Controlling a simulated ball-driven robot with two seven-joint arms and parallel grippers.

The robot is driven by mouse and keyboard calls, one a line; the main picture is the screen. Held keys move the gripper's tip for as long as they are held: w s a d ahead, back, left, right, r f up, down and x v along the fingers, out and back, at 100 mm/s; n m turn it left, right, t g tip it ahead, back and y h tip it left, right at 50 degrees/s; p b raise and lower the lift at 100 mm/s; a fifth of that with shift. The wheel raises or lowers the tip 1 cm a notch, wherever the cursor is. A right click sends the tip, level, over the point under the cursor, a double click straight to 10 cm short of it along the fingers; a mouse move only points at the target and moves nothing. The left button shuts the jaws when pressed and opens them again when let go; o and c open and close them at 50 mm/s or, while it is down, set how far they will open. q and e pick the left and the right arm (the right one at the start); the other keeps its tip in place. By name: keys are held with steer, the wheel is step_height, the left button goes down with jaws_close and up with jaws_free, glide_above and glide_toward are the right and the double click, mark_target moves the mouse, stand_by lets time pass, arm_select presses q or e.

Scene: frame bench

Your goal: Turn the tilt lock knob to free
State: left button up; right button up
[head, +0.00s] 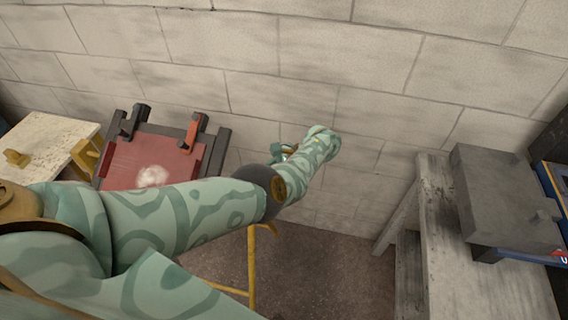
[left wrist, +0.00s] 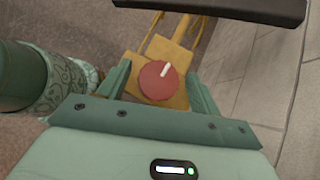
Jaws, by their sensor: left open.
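I cannot tell the exact depth of the fingers relative to the knob. In the head view my left arm reaches from the left to the middle, and the knob is hidden there. My right gripper is not in view.
A dark bar (left wrist: 220,8) crosses the top of the left wrist view. In the head view a red panel in a dark frame (head: 150,160) stands at left, beside a pale table (head: 45,135). A yellow leg (head: 252,265) stands below my arm. A grey bench (head: 450,270) is at right.

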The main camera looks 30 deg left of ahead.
arm_select(q)
steer(key=b+v, duration=0.3)
steer(key=v, duration=1.2)
steer(key=shift+w+d, duration=0.1)
